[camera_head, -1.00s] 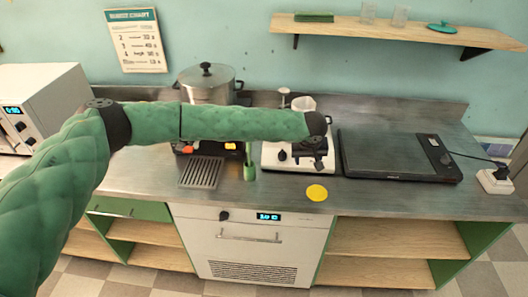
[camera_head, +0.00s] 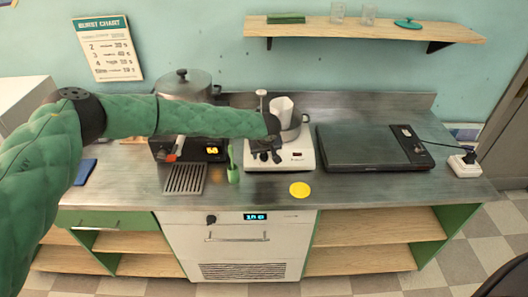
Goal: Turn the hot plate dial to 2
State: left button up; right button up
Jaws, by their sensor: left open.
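A white hot plate (camera_head: 305,158) stands on the steel counter in the middle of the head view. A white beaker (camera_head: 281,109) and a grey pot-like vessel (camera_head: 298,128) stand on or just behind it. My left gripper (camera_head: 266,155) is open and points down at the hot plate's front left. The arm and gripper cover that part of the front, so the dial and its setting cannot be made out. Whether the fingers touch the dial cannot be told. My right gripper is not in view.
A black flat appliance (camera_head: 365,147) lies to the right, with a white power socket (camera_head: 465,165) beyond. A yellow disc (camera_head: 300,190) lies in front. A green brush-like tool (camera_head: 232,168) and a drip grate (camera_head: 184,179) are at left. A lidded pot (camera_head: 188,84) stands behind my arm.

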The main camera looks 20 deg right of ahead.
pick_arm(q)
jog(key=shift+w+f, duration=0.2)
jog(key=shift+f, duration=0.25)
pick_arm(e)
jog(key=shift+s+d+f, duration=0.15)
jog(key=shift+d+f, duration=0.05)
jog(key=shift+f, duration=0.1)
pick_arm(q)
jog(key=c, duration=1)
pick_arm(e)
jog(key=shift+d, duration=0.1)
pick_arm(q)
jog(key=shift+o, duration=0.2)
